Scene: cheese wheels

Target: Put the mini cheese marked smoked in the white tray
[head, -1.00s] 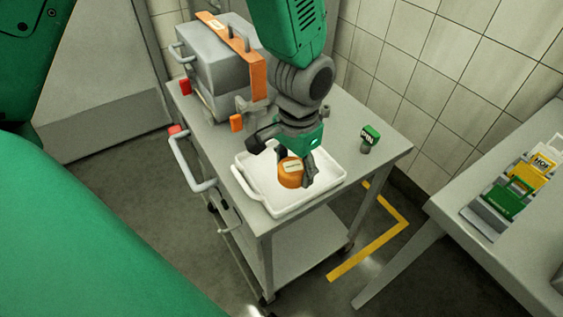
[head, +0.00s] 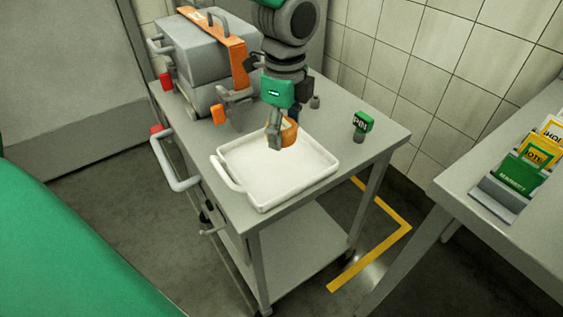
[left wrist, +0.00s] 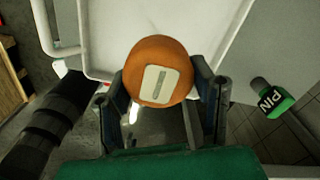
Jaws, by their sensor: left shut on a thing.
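My left gripper (head: 281,136) is shut on a small orange mini cheese (head: 290,131) and holds it over the back part of the white tray (head: 262,205). In the left wrist view, the round cheese (left wrist: 160,50) sits between the two fingers of the gripper (left wrist: 160,88). Its pale label carries a dark mark too small to read. The white tray (left wrist: 98,73) lies beyond the cheese there. The visible tray floor in the head view is empty. Whether the cheese touches the tray cannot be told. My right gripper is not in view.
The tray stands on a grey cart (head: 385,136). A grey machine with an orange band (head: 228,48) stands behind it at left. A green-topped PIN object (head: 362,122) stands at right. A side table (head: 465,185) holds a card rack (head: 500,200).

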